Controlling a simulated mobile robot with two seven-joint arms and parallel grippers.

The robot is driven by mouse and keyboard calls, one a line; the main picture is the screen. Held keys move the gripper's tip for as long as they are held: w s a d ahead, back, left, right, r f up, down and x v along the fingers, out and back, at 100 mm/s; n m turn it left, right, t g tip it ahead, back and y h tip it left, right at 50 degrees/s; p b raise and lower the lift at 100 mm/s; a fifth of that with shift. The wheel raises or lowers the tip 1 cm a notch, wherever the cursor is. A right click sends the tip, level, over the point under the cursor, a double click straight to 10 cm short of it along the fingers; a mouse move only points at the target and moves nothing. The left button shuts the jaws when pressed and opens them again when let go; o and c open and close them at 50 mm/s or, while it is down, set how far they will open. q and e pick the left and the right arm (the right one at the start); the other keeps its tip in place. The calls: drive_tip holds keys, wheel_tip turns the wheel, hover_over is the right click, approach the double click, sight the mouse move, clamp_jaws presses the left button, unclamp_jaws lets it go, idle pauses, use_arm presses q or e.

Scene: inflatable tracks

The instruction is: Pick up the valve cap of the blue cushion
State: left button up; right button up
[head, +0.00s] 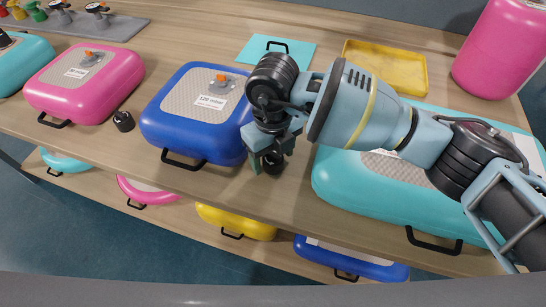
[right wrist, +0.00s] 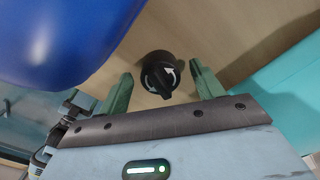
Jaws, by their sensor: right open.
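The blue cushion (head: 190,125) lies on the wooden table, with a beige top panel, a label and an orange-topped valve. Its blue side also shows in the right wrist view (right wrist: 70,35). A black valve cap (right wrist: 160,72) with white arrow marks sits on the table beside the blue cushion; in the head view the cap (head: 272,162) is partly hidden by my right gripper. My right gripper (right wrist: 157,85) is open above the cap, its green fingers on either side of it and apart from it. My left gripper is not in view.
Another black cap (head: 123,121) sits between the pink cushion (head: 85,85) and the blue one. A turquoise cushion (head: 345,180) lies close to the right. A yellow tray (head: 390,62) and turquoise mat (head: 262,50) are behind. More cushions lie on a lower shelf.

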sight(274, 153)
drive_tip(key=shift+f, duration=0.4)
drive_tip(key=c, duration=1)
wheel_tip(274, 153, up, 10)
drive_tip(key=shift+d+r, duration=0.1)
